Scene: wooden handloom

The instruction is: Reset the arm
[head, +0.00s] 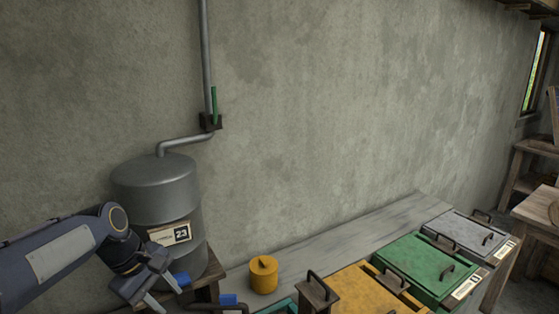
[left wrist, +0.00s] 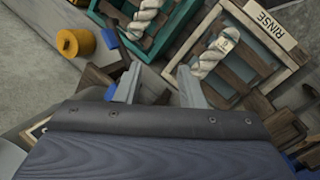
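My left arm comes in from the left in the head view, and its gripper (head: 164,291) is low in front of the grey metal tank (head: 157,190). In the left wrist view the two fingers of my left gripper (left wrist: 160,86) stand apart with nothing held between them. Past the fingertips are a teal-framed tray (left wrist: 183,22) and a wooden tray labelled RINSE (left wrist: 295,62). A twisted pale skein lies in each tray. My right gripper is in neither view.
A yellow lidded pot (head: 263,276) stands on the grey ledge by the wall. Yellow (head: 357,301), green (head: 425,268) and grey (head: 465,234) lidded bins line the right. A pipe (head: 208,60) rises from the tank. The left gripper is close to the tank's wooden stand.

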